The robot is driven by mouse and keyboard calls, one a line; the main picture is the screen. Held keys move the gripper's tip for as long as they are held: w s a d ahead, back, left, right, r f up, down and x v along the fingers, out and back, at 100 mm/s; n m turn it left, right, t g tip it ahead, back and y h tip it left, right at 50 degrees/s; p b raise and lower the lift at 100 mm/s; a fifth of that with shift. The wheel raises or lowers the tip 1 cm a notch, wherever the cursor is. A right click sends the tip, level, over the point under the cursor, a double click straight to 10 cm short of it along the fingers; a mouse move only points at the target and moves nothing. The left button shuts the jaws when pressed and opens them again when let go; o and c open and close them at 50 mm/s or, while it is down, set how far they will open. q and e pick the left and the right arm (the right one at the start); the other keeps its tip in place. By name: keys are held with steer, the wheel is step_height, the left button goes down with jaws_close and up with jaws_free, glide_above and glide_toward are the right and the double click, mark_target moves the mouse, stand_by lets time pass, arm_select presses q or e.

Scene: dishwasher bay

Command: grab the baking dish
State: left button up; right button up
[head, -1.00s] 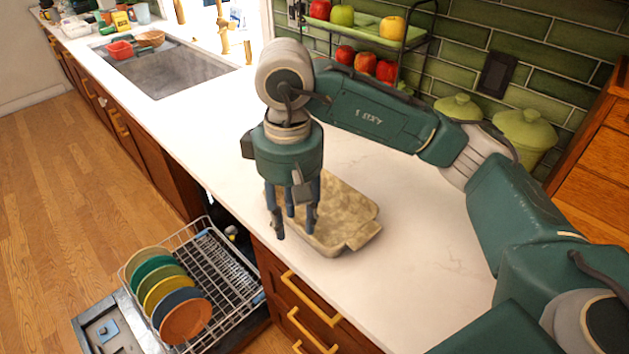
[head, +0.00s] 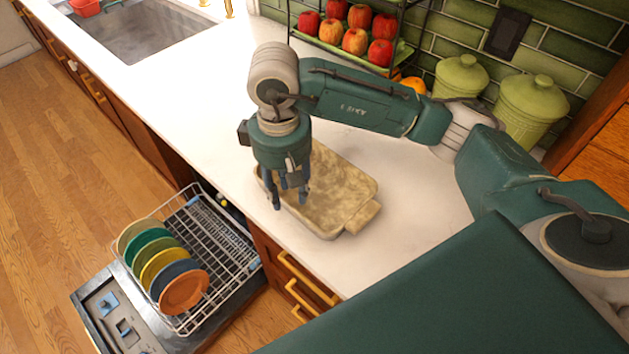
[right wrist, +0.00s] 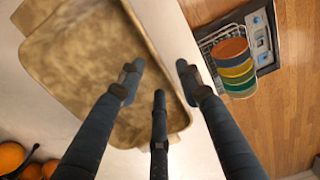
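The baking dish (head: 338,188) is a rectangular, beige and mottled brown dish on the white counter. It also fills the upper left of the right wrist view (right wrist: 85,62). My right gripper (head: 288,198) points down over the dish's front long side, nearest the counter edge. In the right wrist view its fingers (right wrist: 160,78) are spread apart, with the dish's rim passing between them. One finger is over the inside of the dish and another is outside the rim. I cannot tell whether any finger touches the dish. My left gripper is not in view.
An open dishwasher rack (head: 228,262) with several colored plates (head: 160,262) is below the counter's front edge. A fruit rack (head: 345,40) and green canisters (head: 530,112) stand at the back. A sink (head: 140,30) is at the upper left. The counter left of the dish is clear.

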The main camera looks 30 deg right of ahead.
mark_target(289, 200)
steer(key=shift+s+f+p, duration=0.25)
steer(key=shift+f+p, duration=0.15)
steer(key=shift+f, duration=1)
steer(key=shift+w+f, duration=0.1)
steer(key=shift+f, duration=0.05)
steer(key=c, duration=0.8)
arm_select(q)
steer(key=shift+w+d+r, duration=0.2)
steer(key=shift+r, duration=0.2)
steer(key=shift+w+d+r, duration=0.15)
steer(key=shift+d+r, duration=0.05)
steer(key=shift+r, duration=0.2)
arm_select(e)
jaws_close()
